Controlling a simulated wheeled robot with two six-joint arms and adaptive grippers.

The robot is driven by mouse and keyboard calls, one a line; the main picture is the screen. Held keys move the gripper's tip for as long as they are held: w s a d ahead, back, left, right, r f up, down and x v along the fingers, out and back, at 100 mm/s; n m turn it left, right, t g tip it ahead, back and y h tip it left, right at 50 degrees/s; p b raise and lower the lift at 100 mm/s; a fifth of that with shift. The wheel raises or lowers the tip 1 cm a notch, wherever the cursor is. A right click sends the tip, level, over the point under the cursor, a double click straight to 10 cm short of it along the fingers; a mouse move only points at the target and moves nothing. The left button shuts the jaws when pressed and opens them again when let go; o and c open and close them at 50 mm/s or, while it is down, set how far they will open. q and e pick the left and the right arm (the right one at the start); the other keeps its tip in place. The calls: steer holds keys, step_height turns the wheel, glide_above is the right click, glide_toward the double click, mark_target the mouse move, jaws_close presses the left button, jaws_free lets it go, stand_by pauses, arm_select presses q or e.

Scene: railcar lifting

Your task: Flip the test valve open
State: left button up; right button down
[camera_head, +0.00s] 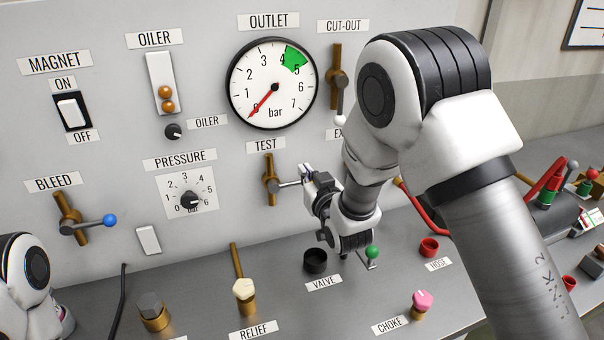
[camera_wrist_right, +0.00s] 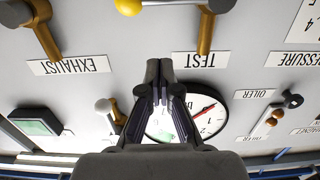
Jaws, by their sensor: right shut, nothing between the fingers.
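The test valve (camera_head: 270,181) is a brass body on the grey panel under the TEST label, with a silver lever pointing right, roughly level. In the right wrist view, turned upside down, its brass body (camera_wrist_right: 206,34) and the yellow knob (camera_wrist_right: 128,6) on its lever show at the top edge. In the head view my right gripper (camera_head: 303,176) hides the lever's end. In the wrist view my right gripper (camera_wrist_right: 159,66) is shut and empty, its fingertips apart in the picture from the knob. I cannot tell contact. My left gripper is out of view; only my left arm shows.
The outlet gauge (camera_head: 272,84) above has its red needle at 0. The cut-out valve (camera_head: 337,75) is up to the right, the bleed valve (camera_head: 70,218) with its blue knob lower left. A black valve cap (camera_head: 316,262) and green knob (camera_head: 372,252) stand on the bench below.

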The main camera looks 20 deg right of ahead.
mark_target(292, 184)
arm_select(q)
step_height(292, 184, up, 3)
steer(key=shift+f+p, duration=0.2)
steer(key=shift+p, duration=0.75)
arm_select(e)
steer(key=w+f, duration=0.1)
steer(key=f, duration=0.1)
steer(key=w+f, duration=0.2)
steer(key=shift+f, duration=0.1)
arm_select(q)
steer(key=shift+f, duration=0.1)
arm_select(e)
steer(key=shift+w+a, duration=0.1)
